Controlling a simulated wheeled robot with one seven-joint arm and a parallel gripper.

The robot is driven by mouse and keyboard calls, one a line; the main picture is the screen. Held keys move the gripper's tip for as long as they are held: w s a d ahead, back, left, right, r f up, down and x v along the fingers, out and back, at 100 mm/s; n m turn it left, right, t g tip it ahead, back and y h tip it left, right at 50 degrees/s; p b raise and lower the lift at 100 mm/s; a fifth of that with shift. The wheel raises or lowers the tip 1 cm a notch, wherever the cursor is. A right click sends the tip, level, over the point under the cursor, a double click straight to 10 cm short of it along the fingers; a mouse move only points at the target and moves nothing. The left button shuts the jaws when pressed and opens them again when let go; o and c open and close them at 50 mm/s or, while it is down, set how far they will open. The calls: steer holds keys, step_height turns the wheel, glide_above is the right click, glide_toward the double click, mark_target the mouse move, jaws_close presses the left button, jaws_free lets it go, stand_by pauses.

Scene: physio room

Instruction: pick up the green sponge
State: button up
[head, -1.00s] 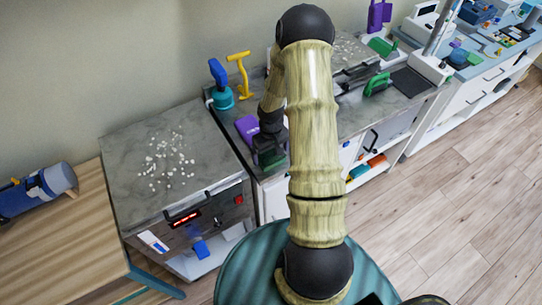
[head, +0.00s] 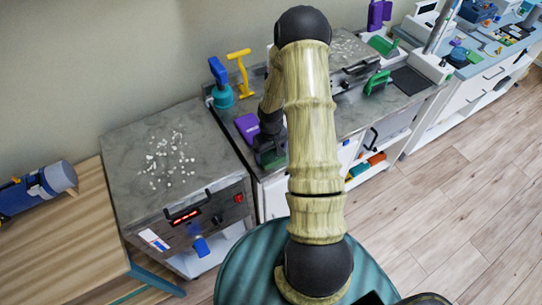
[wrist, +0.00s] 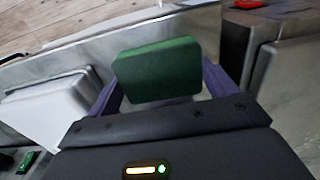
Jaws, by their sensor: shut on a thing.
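The green sponge (wrist: 158,70) is a flat, rounded block in the wrist view. It sits between the two purple fingers of my gripper (wrist: 160,92), which is shut on it. In the head view my gripper (head: 270,158) is over the front left part of the metal counter, and the sponge is mostly hidden there by the gripper and arm. I cannot tell clearly whether the sponge is clear of the counter.
A grey unit (head: 125,160) with white bits on top stands to the left. A green handled thing (head: 377,82) lies to the right.

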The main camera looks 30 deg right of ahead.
mark_target(271, 153)
steer(key=shift+r, duration=0.1)
step_height(271, 153, up, 10)
steer(key=b, duration=0.1)
stand_by(0.5)
stand_by(0.4)
steer(key=shift+o, duration=1.2)
steer(key=shift+c, duration=0.8)
steer(key=shift+f, duration=0.2)
